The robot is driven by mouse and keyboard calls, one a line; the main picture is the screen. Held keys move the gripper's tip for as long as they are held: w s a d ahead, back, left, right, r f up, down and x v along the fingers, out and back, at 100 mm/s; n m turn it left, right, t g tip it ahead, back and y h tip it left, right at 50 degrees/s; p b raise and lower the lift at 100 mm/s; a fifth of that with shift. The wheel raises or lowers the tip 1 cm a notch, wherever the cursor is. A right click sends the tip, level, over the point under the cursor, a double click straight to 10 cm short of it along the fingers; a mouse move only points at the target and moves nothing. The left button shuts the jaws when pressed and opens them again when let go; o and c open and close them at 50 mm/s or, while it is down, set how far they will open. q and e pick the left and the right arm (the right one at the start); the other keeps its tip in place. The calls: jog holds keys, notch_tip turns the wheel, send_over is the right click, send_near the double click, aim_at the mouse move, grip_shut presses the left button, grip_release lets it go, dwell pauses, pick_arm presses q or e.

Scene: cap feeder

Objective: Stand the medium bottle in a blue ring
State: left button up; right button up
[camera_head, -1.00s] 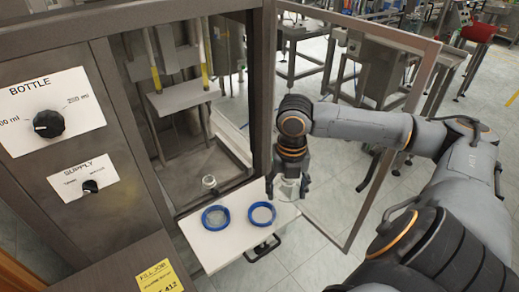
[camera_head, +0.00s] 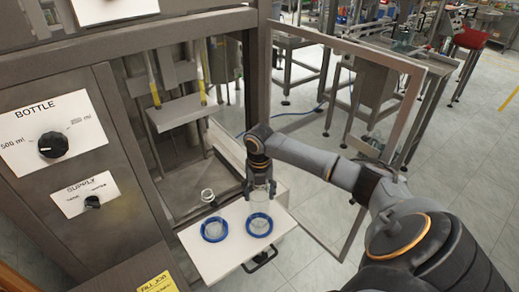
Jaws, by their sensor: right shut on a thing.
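A clear, see-through bottle (camera_head: 260,207) hangs upright from my right gripper (camera_head: 259,191), which is shut on its upper part. In the picture the bottle's lower end overlaps the right blue ring (camera_head: 269,233). I cannot tell whether the bottle's base touches the tray or is just above it. The left blue ring (camera_head: 205,236) is empty. Both rings lie on the white tray (camera_head: 232,261).
A small clear round piece (camera_head: 207,196) stands behind the left ring. The brown machine frame rises at the left, with a bottle knob (camera_head: 53,145) and a supply knob (camera_head: 92,202). An open framed door (camera_head: 384,131) stands close to my right arm. A dark handle (camera_head: 260,262) sits at the tray's front.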

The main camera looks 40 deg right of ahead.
notch_tip(320, 180, down, 2)
jog(key=shift+s+f, duration=0.1)
jog(key=shift+f, duration=0.25)
jog(key=shift+f, duration=0.2)
jog(key=o, duration=1)
jog(key=shift+c, duration=0.2)
jog(key=shift+r, duration=0.1)
jog(key=shift+r, duration=0.15)
notch_tip(320, 180, up, 12)
jog(key=shift+b, duration=0.85)
